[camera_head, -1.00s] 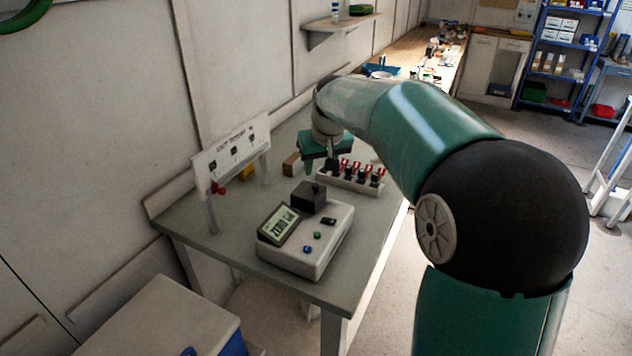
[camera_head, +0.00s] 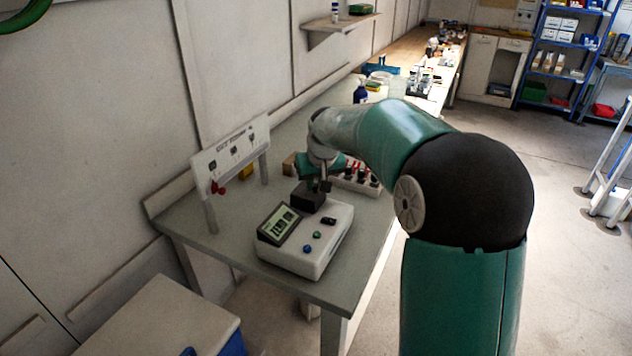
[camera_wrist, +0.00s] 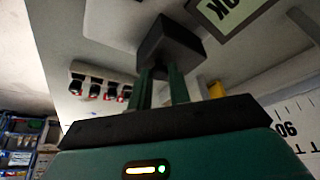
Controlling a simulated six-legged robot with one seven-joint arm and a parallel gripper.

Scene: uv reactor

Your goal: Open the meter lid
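The meter (camera_head: 330,238) is a pale box on the bench with a tilted display (camera_head: 280,224), small buttons and a black block-shaped lid (camera_head: 308,197) at its back, which looks shut. In the wrist view the black lid (camera_wrist: 168,42) is just beyond my fingertips, and part of the display (camera_wrist: 225,10) shows at the top. My gripper (camera_head: 323,186) points down close to the lid's right back side. In the wrist view my gripper (camera_wrist: 160,78) has its two fingers apart with a gap between them. I cannot tell whether they touch the lid.
A white rack of red-topped vials (camera_head: 358,179) stands behind the meter, beside my arm; it also shows in the wrist view (camera_wrist: 98,86). A white panel on legs (camera_head: 232,155) stands at the left back. The bench (camera_head: 188,222) left of the meter is clear.

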